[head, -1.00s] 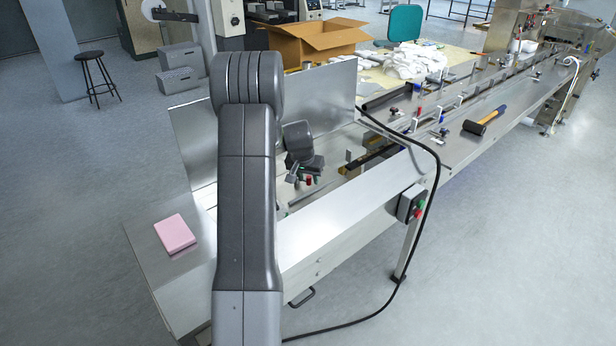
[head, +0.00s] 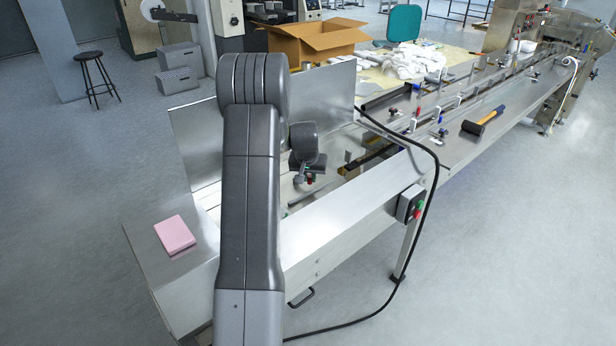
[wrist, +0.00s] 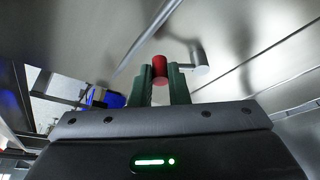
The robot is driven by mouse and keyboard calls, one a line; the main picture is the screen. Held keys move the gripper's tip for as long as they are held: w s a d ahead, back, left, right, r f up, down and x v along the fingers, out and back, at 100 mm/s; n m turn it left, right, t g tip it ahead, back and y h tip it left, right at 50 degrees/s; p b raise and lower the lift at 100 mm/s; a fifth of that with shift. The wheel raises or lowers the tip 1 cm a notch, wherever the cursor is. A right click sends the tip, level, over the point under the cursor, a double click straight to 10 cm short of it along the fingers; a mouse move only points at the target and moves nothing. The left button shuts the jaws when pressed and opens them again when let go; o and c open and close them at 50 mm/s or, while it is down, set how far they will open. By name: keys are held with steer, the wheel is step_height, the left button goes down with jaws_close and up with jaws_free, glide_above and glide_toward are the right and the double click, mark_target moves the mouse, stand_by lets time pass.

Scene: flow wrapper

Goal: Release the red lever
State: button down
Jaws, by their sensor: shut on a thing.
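The red lever (wrist: 160,67) shows in the wrist view as a short red cylinder between the two dark green fingers of my gripper (wrist: 160,75). The fingers are shut on it from both sides. A grey metal cylinder on a thin rod (wrist: 199,62) stands just right of the fingers. In the head view, my gripper (head: 305,176) is low inside the metal trough of the machine, behind my arm. The lever's base is hidden.
An upright metal panel (head: 330,92) stands behind the trough, and a front rail (head: 345,212) borders it. A pink block (head: 174,234) lies on the left end. A black cable (head: 433,200) hangs near the red and green buttons (head: 417,210). A hammer (head: 484,122) lies farther right.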

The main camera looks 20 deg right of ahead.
steer(key=shift+w+d+n, duration=0.1)
steer(key=shift+n, duration=0.2)
steer(key=c, duration=1.4)
jaws_free()
steer(key=b+v, duration=0.1)
steer(key=v, duration=1.2)
steer(key=shift+s+r, duration=0.25)
steer(key=shift+r, duration=0.05)
steer(key=shift+f, duration=0.1)
steer(key=p+x, duration=0.1)
steer(key=x, duration=1.2)
steer(key=shift+w+f, duration=0.2)
steer(key=shift+r, duration=0.1)
